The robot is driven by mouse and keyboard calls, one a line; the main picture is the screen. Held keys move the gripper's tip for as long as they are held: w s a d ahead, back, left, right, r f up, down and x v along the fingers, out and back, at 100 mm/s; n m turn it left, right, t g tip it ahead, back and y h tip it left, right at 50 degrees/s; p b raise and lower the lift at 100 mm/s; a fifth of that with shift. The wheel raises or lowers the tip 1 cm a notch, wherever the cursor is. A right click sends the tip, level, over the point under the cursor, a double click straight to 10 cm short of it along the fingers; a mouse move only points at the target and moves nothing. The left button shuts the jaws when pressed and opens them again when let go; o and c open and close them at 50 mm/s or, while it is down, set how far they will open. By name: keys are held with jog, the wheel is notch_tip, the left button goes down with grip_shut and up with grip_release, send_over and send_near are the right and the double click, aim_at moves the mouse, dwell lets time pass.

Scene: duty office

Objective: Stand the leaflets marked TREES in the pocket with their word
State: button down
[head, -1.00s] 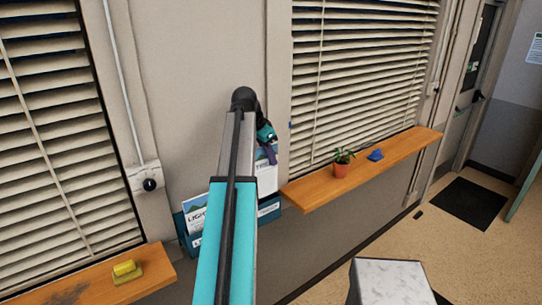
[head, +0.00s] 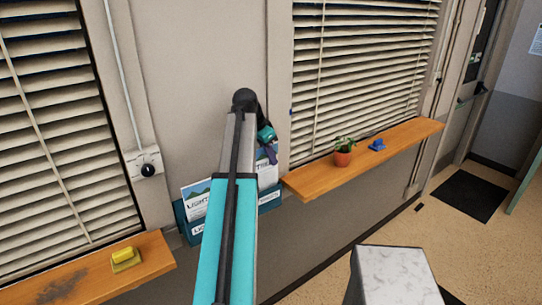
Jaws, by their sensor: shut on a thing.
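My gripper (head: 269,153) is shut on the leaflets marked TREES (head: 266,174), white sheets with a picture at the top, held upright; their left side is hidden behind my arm. They are at the right end of the teal wall rack (head: 270,198). Their lower edge meets the rack's front wall in the picture; I cannot tell whether it is inside the pocket. The label on that right pocket is too small to read surely. In the left pocket stand leaflets marked LIGHT (head: 196,201), above a label that begins with LI. My arm hides the rack's middle.
A wooden sill (head: 370,155) right of the rack bears a potted plant (head: 343,152) and a blue object (head: 377,145). Another sill (head: 80,275) at lower left bears a yellow object (head: 124,257). A pale block-like top (head: 392,272) shows at lower right.

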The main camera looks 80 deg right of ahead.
jog(key=shift+f+b, duration=0.5)
jog(key=shift+f, duration=0.95)
jog(key=c, duration=1.8)
grip_release()
jog(key=shift+c, duration=0.2)
jog(key=shift+b+v, duration=2.15)
jog(key=shift+v, duration=4.75)
